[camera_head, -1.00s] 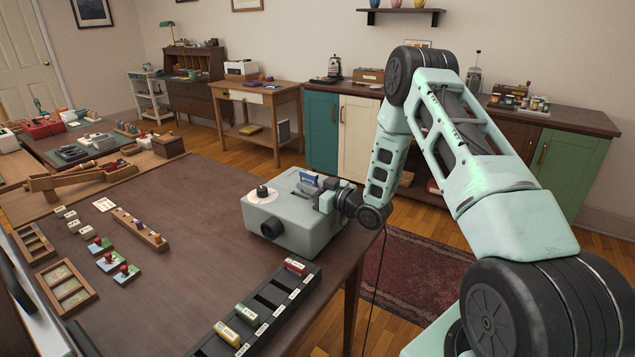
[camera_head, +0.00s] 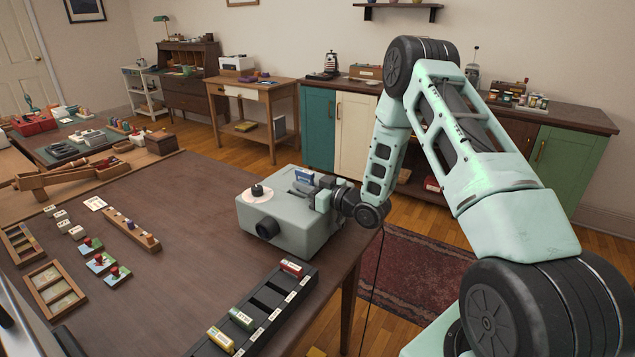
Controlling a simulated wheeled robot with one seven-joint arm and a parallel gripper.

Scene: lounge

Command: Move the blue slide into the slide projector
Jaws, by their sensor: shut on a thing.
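The slide projector (camera_head: 290,232) is a pale grey-green box with a dark lens at its front, standing near the right edge of the brown table. A black knob on a white disc sits on its top left. The blue slide (camera_head: 304,176) stands upright at the projector's top, in or just over the slot area; I cannot tell how deep it sits. My gripper (camera_head: 313,187) reaches in from the right and is shut on the blue slide. The fingers partly hide the slide's lower part and the projector's right top.
A black rack (camera_head: 262,315) with red, green and yellow slides lies in front of the projector. Wooden trays (camera_head: 53,293), a peg strip (camera_head: 131,231) and stamps with red knobs (camera_head: 113,272) lie to the left. The table middle is clear.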

